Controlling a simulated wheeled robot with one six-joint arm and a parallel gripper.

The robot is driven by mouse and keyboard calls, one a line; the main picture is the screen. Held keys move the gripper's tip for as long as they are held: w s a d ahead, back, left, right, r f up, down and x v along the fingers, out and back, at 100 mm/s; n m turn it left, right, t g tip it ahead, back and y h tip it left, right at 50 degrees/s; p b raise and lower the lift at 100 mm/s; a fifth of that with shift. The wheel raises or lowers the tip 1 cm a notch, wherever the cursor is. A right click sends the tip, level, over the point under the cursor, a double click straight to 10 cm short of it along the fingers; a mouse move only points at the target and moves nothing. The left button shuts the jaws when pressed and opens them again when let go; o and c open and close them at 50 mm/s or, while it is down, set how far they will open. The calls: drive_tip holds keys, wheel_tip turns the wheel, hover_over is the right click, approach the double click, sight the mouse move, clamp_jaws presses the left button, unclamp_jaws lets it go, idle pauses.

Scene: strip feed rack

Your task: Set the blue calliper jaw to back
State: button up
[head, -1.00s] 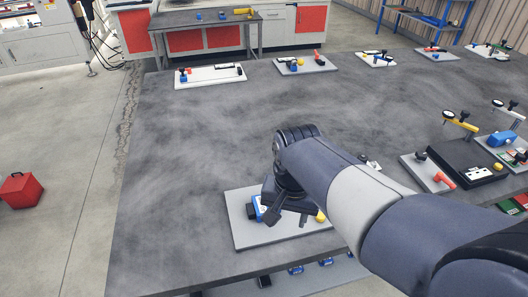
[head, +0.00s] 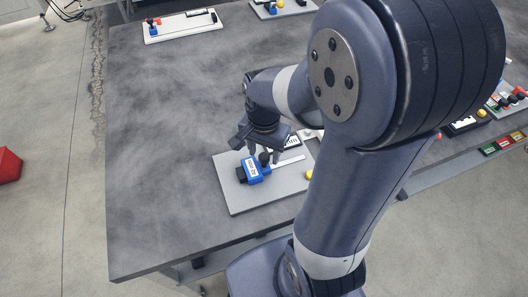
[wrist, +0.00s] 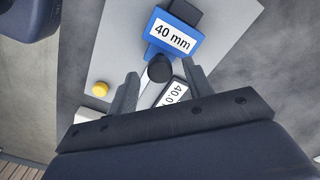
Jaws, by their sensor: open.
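The blue calliper jaw (head: 255,171), a block with a white "40 mm" label, sits on a light grey plate (head: 240,203) on the table. It also shows in the wrist view (wrist: 181,44) at the top, against a dark block (wrist: 186,10). A round black knob (wrist: 159,69) stands next to the jaw's near side. My gripper (head: 264,153) is over the plate. In the wrist view my gripper (wrist: 161,76) is open, with one finger on each side of the knob. I cannot tell whether a finger touches it.
A yellow button (wrist: 100,89) and a partly hidden "40.0" display (wrist: 173,95) are on the same plate. A white board with small parts (head: 180,26) lies at the back left. The dark table (head: 160,130) is clear left of the plate.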

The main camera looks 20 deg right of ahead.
drive_tip(key=shift+f, duration=0.55)
clamp_jaws()
